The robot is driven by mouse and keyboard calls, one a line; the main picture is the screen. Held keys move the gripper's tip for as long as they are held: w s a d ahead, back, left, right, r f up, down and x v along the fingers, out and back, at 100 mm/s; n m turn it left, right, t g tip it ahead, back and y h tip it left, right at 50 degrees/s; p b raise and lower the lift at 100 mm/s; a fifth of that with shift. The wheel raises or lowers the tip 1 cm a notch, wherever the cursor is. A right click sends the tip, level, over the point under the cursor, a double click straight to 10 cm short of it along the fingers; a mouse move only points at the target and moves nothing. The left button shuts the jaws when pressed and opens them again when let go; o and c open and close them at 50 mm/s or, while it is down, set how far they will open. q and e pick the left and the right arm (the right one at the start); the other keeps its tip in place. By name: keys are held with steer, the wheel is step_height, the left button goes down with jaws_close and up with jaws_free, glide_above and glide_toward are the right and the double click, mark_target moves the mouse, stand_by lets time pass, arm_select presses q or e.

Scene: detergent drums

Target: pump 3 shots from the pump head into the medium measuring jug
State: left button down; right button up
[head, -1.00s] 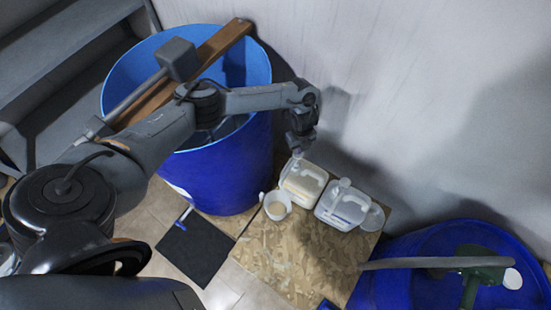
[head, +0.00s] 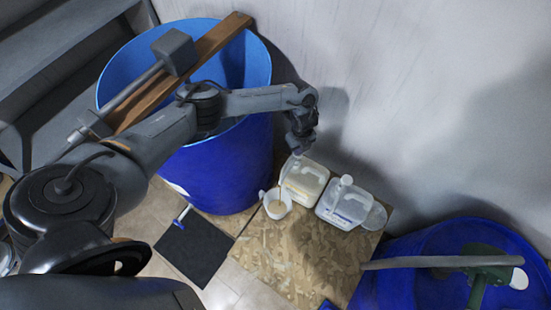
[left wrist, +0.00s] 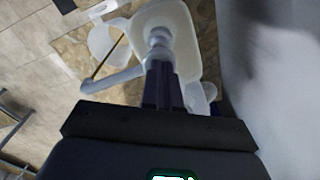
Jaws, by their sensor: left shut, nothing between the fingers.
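My left gripper (head: 299,150) is shut with nothing between its fingers, directly above the white pump head of the left jerrycan (head: 305,181). In the left wrist view the fingertips (left wrist: 163,75) are at the pump head (left wrist: 158,38), seemingly touching its top. The spout (left wrist: 112,80) points left. A thin brown line (left wrist: 107,59), looking like a stream of liquid, runs from near the spout tip to the white measuring jug (left wrist: 107,40). In the head view the jug (head: 275,203) stands left of the jerrycan. Its fill level is unclear. My right gripper is not in view.
A second pump jerrycan (head: 343,204) stands close on the right, with a pale round vessel (head: 375,217) behind its edge. All stand on a chipboard (head: 295,255) with clear space in front. Blue drums flank it left (head: 215,175) and right (head: 400,255); a wall is behind.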

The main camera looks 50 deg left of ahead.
arm_select(q)
steer(key=shift+f+b, duration=0.8)
steer(key=shift+f, duration=0.45)
steer(key=shift+r, duration=0.2)
step_height(320, 180, up, 5)
steer(key=p, duration=0.5)
steer(key=shift+r, duration=0.2)
steer(key=shift+f, duration=0.15)
